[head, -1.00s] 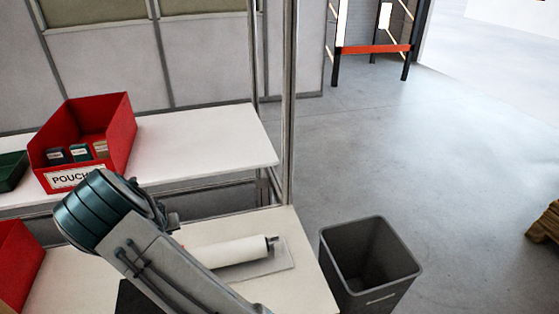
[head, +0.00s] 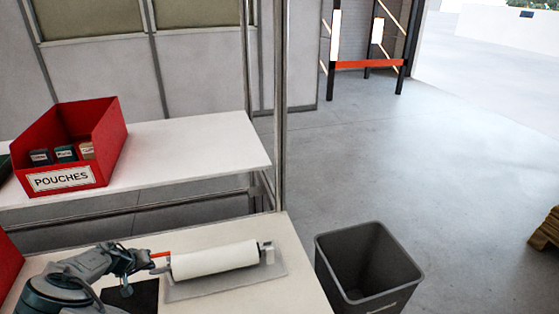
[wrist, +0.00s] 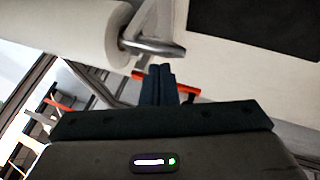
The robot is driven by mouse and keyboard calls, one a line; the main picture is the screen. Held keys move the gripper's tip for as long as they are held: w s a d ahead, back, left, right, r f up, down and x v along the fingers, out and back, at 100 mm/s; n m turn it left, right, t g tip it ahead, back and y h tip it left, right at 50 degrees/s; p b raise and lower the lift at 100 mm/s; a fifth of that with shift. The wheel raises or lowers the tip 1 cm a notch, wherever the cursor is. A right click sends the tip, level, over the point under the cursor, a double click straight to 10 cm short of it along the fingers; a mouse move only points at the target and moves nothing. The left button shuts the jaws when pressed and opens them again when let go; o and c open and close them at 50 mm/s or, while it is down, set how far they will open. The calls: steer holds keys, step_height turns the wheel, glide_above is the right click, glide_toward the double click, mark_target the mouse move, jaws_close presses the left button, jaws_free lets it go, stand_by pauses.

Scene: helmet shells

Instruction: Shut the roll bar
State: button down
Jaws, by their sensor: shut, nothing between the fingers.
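A white roll (head: 214,260) lies on a pale grey base plate (head: 235,285) on the front worktop. A metal end fitting (head: 267,252) stands at its right end. An orange bar piece (head: 160,254) sticks out at its left end, beside my gripper (head: 146,265). In the wrist view the roll (wrist: 75,30) is at the upper left, and a metal bar end (wrist: 155,47) lies just ahead of my shut fingers (wrist: 160,75). Orange shows on both sides of the fingers; I cannot tell whether they touch it. The bar's full shape and latch are unclear.
A black mat (head: 146,298) lies left of the base plate. A red bin labelled POUCHES (head: 62,180) stands on the rear shelf (head: 190,145). A metal post (head: 281,110) rises behind the worktop. A grey waste bin (head: 365,262) stands on the floor at right.

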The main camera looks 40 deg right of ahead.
step_height(320, 180, down, 3)
steer(key=shift+a+r+b, duration=0.1)
steer(key=shift+b, duration=0.7)
steer(key=shift+s+f+b, duration=0.3)
steer(key=shift+s+f, duration=0.05)
steer(key=shift+f, duration=0.1)
steer(key=a+r, duration=0.9)
steer(key=shift+s+a+p, duration=0.35)
steer(key=shift+s+p, duration=0.05)
steer(key=shift+p, duration=0.05)
steer(key=shift+r, duration=0.1)
